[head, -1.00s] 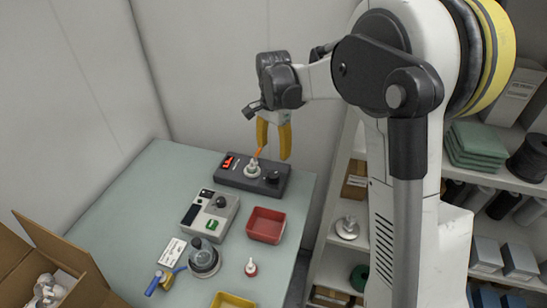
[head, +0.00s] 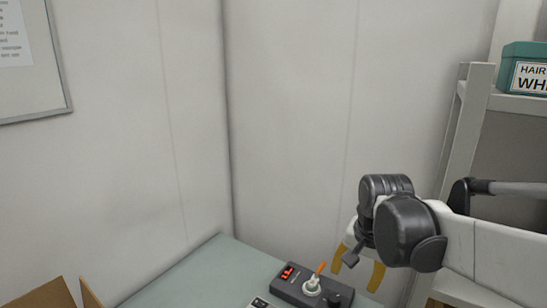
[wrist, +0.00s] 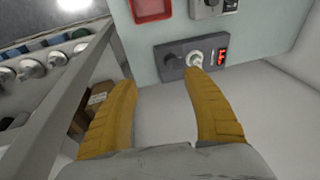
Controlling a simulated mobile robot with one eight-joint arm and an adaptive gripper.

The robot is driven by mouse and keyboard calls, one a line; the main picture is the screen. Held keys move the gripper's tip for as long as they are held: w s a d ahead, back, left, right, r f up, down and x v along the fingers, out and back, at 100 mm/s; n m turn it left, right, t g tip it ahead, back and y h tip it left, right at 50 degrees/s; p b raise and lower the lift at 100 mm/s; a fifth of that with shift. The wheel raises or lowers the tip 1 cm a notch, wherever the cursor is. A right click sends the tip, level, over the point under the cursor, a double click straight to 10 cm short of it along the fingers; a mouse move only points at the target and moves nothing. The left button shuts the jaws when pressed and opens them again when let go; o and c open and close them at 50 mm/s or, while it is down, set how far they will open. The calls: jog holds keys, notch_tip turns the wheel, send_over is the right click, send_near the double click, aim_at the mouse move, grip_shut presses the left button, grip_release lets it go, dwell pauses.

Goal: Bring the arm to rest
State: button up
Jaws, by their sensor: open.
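My gripper (head: 358,270) hangs in the air at the lower right of the head view, its yellow fingers pointing down. Its fingers are apart with nothing between them; they also show in the wrist view (wrist: 160,82). A dark box with a red lit display (head: 290,284) sits on the table to the lower left of the gripper. A pale round part (head: 312,285) with an orange stick stands on the box. In the wrist view the right fingertip overlaps the edge of this part; I cannot tell the gap between them.
The pale green table (head: 205,268) has a clear stretch left of the box. A red tray (wrist: 152,9) shows in the wrist view. A shelf unit (head: 470,125) with a teal box (head: 527,68) stands at the right. A cardboard box (head: 45,295) is at the lower left.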

jog(key=s+f+n+t+b, duration=0.1)
jog(key=s+n+t, duration=0.3)
jog(key=s, duration=1)
jog(key=f+n, duration=0.1)
jog(key=n, duration=0.1)
jog(key=shift+s+d+f+n, duration=0.15)
jog(key=shift+s+n, duration=0.05)
jog(key=shift+n, duration=0.1)
dwell(2.3)
